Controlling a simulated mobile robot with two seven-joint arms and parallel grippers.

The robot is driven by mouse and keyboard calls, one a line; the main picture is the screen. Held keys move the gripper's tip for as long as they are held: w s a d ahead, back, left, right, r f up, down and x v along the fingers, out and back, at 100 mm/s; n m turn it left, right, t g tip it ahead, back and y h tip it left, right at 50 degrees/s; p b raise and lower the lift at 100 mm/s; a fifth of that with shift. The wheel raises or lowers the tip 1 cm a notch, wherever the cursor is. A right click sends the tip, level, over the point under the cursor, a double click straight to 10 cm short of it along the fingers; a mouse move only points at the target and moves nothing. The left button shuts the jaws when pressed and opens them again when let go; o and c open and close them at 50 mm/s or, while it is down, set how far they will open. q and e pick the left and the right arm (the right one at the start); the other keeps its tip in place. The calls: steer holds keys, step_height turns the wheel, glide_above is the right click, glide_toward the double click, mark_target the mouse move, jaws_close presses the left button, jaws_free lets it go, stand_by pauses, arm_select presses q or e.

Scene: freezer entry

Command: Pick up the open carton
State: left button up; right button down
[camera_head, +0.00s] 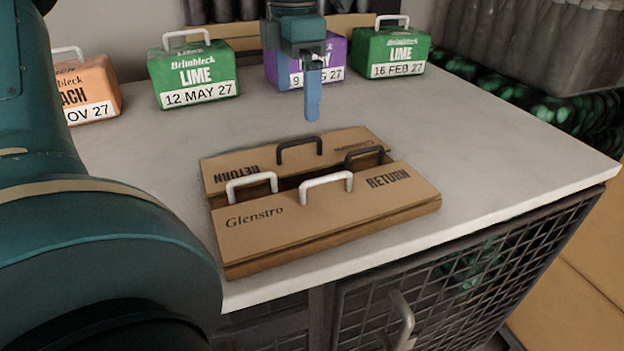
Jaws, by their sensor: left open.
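The open carton (325,212) is brown cardboard and sits near the counter's front edge. Its flaps lie folded outward, with "RETURN" and "Glenstro" printed on them, and a dark opening shows between them. White handles stand at its near and left sides, black handles at its far and right sides. My left gripper (312,106) is open and empty, pointing down behind the carton's far flap, apart from it. It is seen nearly edge-on, so the gap between its fingers hardly shows. My right gripper is out of view.
Closed cartons stand along the back: orange (86,88), green (193,74), purple (333,60), partly hidden by my gripper, and another green one (399,50). The pale counter (490,150) is clear right of the open carton. A mesh door with a handle (402,320) is below.

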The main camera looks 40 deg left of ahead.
arm_select(q)
glide_above(297, 154)
step_height(297, 154, down, 6)
steer(key=shift+d+r, duration=0.1)
step_height(297, 154, down, 5)
steer(key=shift+f+p, duration=0.1)
steer(key=shift+p, duration=0.85)
steer(key=shift+c, duration=0.2)
steer(key=c, duration=0.8)
